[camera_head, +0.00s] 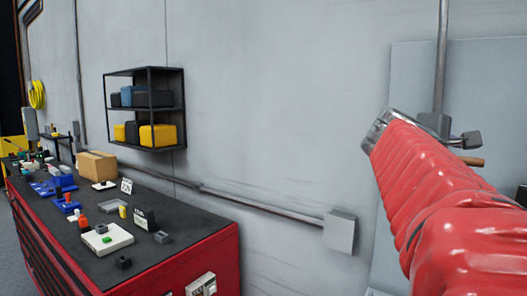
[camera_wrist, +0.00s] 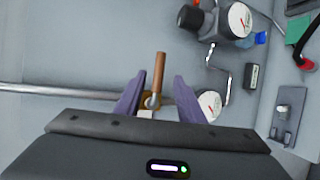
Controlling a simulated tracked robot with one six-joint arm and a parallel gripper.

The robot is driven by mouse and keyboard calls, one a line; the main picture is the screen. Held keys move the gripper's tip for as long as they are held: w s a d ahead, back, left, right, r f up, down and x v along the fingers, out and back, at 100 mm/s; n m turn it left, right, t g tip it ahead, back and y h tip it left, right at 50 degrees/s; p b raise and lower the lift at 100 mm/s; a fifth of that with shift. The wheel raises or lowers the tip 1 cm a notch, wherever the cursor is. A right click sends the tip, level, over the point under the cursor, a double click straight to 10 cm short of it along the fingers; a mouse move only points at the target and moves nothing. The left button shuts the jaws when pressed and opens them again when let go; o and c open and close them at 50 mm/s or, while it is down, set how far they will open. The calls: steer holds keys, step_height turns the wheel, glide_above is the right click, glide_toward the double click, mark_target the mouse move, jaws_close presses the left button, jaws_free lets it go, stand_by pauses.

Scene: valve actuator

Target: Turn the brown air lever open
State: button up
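The brown air lever (camera_wrist: 158,72) stands upright in the wrist view, on a small round pivot fitting (camera_wrist: 152,101). My open gripper (camera_wrist: 159,82) has its two purple fingers on either side of the lever, with a visible gap to each. How far the fingers reach in depth cannot be told. The arm hides most of the valve there, and my fingers cannot be made out.
In the wrist view, a gauge (camera_wrist: 208,104) sits close to the right finger. A regulator with a gauge (camera_wrist: 238,20), a grey switch plate (camera_wrist: 288,115) and a red-handled part (camera_wrist: 306,64) are farther right. A pipe (camera_wrist: 55,91) runs left. A cluttered workbench (camera_head: 160,251) stands left.

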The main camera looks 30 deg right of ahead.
mark_target(474, 164)
steer(key=x, duration=1.3)
steer(key=shift+d+f, duration=0.1)
steer(key=shift+d, duration=0.25)
steer(key=c, duration=0.9)
steer(key=shift+a+f, duration=0.1)
steer(key=shift+f, duration=0.05)
